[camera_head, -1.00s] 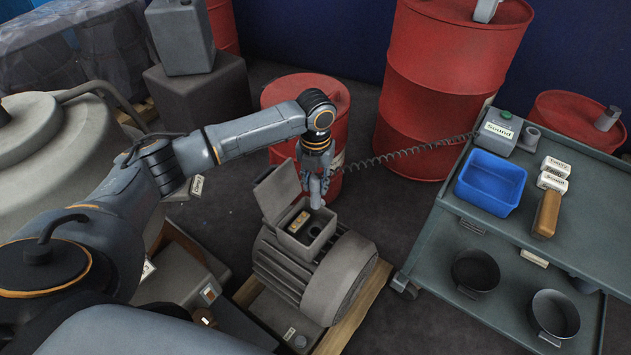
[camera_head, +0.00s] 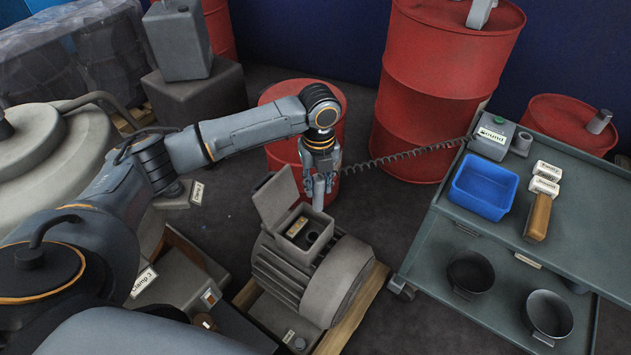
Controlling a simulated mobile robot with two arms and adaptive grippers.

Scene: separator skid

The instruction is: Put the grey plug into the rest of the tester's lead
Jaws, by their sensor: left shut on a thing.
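My left gripper (camera_head: 320,177) is shut on the grey plug (camera_head: 318,194), which points down. The plug is just above or beside the far right edge of the open grey terminal box (camera_head: 302,236) on the motor (camera_head: 335,278); the exact gap is hard to tell. The coiled lead (camera_head: 405,158) runs from my gripper to the grey tester (camera_head: 492,138) at the back of the cart. A small grey round holder (camera_head: 522,143) stands beside the tester, open at the top, and looks like the rest. My right gripper is not in view.
The cart (camera_head: 450,233) also bears a blue bin (camera_head: 484,186), label blocks (camera_head: 546,169) and a brown-handled item (camera_head: 538,218). Two dark pots (camera_head: 549,314) are on its lower shelf. Red drums (camera_head: 440,95) stand behind. The box's lid (camera_head: 274,198) stands open.

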